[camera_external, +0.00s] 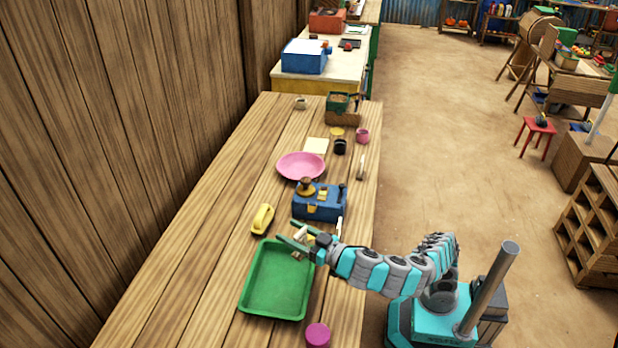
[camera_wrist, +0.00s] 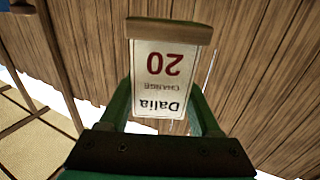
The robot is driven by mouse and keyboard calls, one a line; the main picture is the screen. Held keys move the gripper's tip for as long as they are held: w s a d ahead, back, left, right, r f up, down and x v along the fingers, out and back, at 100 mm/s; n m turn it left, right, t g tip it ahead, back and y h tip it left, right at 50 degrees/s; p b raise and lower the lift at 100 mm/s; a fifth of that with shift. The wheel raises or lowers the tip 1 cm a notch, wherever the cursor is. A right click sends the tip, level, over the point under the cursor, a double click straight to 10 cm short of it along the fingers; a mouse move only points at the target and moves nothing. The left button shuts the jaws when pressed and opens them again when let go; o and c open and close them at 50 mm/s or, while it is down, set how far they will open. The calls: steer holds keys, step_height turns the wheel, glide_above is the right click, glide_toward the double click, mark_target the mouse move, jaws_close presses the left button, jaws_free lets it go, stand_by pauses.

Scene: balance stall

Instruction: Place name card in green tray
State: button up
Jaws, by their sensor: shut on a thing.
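In the external view my gripper (camera_external: 296,238) is above the far edge of the green tray (camera_external: 278,285). The card is small and partly hidden by the fingers there. The tray lies on the wooden table and looks empty.
A blue box (camera_external: 318,206) with a brown and yellow top stands just beyond my gripper. A yellow object (camera_external: 263,218) lies left of it. A pink plate (camera_external: 300,166) is farther back. A magenta cup (camera_external: 318,335) stands near the tray's front right corner. Table left of the tray is clear.

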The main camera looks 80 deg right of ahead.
step_height(320, 180, down, 8)
steer(key=b, duration=0.1)
stand_by(0.6)
steer(key=shift+d, duration=0.1)
steer(key=shift+b, duration=0.3)
steer(key=o, duration=1.4)
steer(key=shift+c, duration=0.2)
steer(key=v, duration=1.2)
